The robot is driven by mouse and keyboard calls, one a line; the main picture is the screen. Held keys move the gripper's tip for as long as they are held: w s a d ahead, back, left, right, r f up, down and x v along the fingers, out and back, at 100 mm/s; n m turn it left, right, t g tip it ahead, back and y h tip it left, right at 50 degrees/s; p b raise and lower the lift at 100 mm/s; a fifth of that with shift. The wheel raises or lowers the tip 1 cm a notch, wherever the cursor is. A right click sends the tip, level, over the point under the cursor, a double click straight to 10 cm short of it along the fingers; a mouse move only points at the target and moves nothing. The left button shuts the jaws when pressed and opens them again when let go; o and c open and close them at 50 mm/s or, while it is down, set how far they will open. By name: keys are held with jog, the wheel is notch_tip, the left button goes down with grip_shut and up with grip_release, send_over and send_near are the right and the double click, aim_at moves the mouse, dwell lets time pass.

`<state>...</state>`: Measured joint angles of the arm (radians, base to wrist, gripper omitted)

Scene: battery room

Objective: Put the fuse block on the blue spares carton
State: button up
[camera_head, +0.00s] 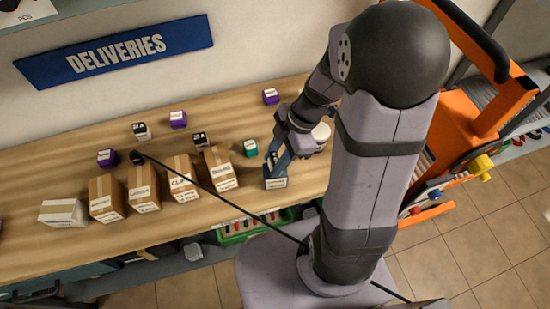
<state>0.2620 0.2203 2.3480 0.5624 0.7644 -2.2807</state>
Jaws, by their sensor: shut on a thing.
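My gripper (274,163) is over the right part of the wooden bench, pointing down. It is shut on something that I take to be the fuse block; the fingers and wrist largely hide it. A small grey box (276,183) with a pale printed face is right at the fingertips, near the bench's front edge. I cannot tell whether it is held or stands under the jaws. No carton in view is clearly blue. Four brown cartons, one of them here (219,170), and a white carton (62,213) stand in a row to the left.
The bench (235,115) also carries purple blocks, one at the back (270,96), a teal block (250,148) and black-and-white blocks (199,139). A white round thing (321,134) is partly behind my wrist. An orange trolley (500,115) stands at right.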

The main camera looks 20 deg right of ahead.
jog(key=o, duration=1.2)
jog(key=shift+d+r, duration=0.1)
jog(key=shift+r, duration=0.2)
jog(key=b+v, duration=0.1)
jog(key=v, duration=1)
jog(key=shift+r, duration=0.25)
jog(key=s+a+f+m+h, duration=0.1)
jog(key=s+f+m+h, duration=0.1)
jog(key=f+m, duration=0.3)
jog(key=s+a+f+m+h, duration=0.1)
jog(key=s+f+m, duration=0.3)
jog(key=m, duration=0.9)
jog(key=shift+s+a+f+h, duration=0.15)
jog(key=shift+f+h, duration=0.25)
jog(key=shift+h, duration=0.3)
